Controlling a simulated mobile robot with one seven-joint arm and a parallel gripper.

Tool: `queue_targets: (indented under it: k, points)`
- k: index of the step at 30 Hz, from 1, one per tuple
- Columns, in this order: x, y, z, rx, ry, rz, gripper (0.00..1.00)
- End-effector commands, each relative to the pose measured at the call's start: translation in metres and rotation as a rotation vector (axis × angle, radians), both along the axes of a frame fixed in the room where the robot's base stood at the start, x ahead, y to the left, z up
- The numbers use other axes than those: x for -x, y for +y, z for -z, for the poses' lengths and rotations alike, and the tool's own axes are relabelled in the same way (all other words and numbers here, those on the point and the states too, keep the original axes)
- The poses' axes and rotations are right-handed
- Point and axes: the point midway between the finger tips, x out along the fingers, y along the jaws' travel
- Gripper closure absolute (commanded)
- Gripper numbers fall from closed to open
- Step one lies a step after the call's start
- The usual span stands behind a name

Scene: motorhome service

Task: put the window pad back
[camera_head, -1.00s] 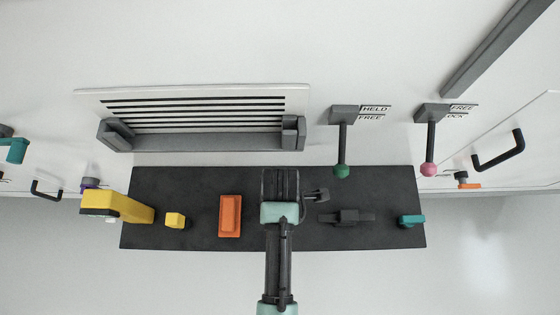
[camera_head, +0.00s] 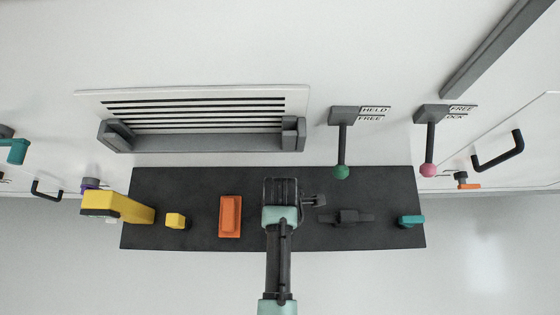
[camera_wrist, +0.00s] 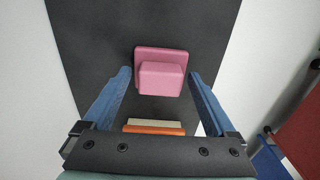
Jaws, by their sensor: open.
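In the wrist view a pink block with a wider base plate (camera_wrist: 160,78) stands on the dark mat, between and just beyond my fingertips. My gripper (camera_wrist: 160,73) is open around empty space, its two blue fingers on either side of the block's near part, with no contact visible. In the head view my gripper (camera_head: 281,187) is over the middle of the dark shelf (camera_head: 200,240) and hides what is below it. An orange block on a base (camera_head: 230,216) lies left of it. I cannot tell for certain which piece is the window pad.
A slatted vent (camera_head: 195,112) with a grey ledge is on the wall behind. Two levers, green-knobbed (camera_head: 342,172) and pink-knobbed (camera_head: 428,170), hang to the right. The shelf also holds a yellow device (camera_head: 120,208), a small yellow block (camera_head: 175,221), a dark piece (camera_head: 346,217) and a teal piece (camera_head: 411,221).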

Motion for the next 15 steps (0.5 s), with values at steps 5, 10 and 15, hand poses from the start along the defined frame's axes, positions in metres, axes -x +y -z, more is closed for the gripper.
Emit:
queue_targets:
  k: [5,10,15]
  points:
    - [0.0,0.0,-0.002,0.0,-0.001,0.0,0.08]
    - [-0.001,0.0,-0.017,0.0,-0.003,0.0,0.08]
    - [-0.002,0.0,-0.049,0.0,-0.005,0.0,0.08]
